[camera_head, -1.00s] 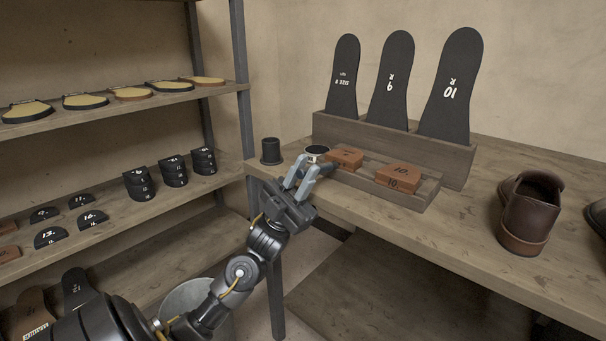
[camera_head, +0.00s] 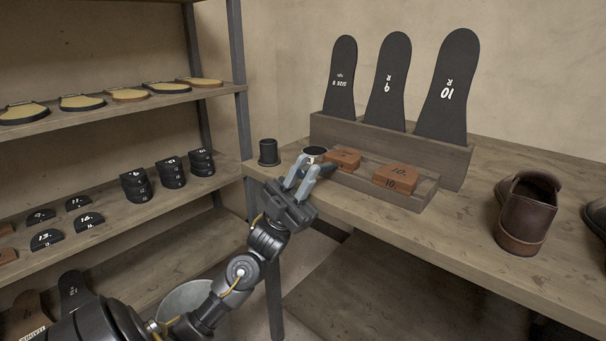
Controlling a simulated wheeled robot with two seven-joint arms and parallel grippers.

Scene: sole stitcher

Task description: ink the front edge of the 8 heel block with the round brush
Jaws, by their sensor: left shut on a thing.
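My left gripper (camera_head: 313,172) is at the near left edge of the workbench, its fingers shut on a small dark thing that they mostly hide. That thing looks like the round brush, but I cannot tell for sure. A round piece with a dark top and pale side (camera_head: 315,152) shows just beyond the fingertips; whether it is part of the held thing is unclear. A brown heel block (camera_head: 345,158) lies in the low wooden tray just right of the fingers; its number is too small to read. A second brown block marked 10 (camera_head: 398,178) lies right of it. My right gripper is out of view.
A black stepped cylinder (camera_head: 268,152) stands at the bench's left corner. Tall black soles (camera_head: 388,85) stand in a wooden rack (camera_head: 440,153) behind the tray. A brown shoe (camera_head: 527,212) stands on the right. Shelves (camera_head: 110,215) with heel pieces and soles are on the left.

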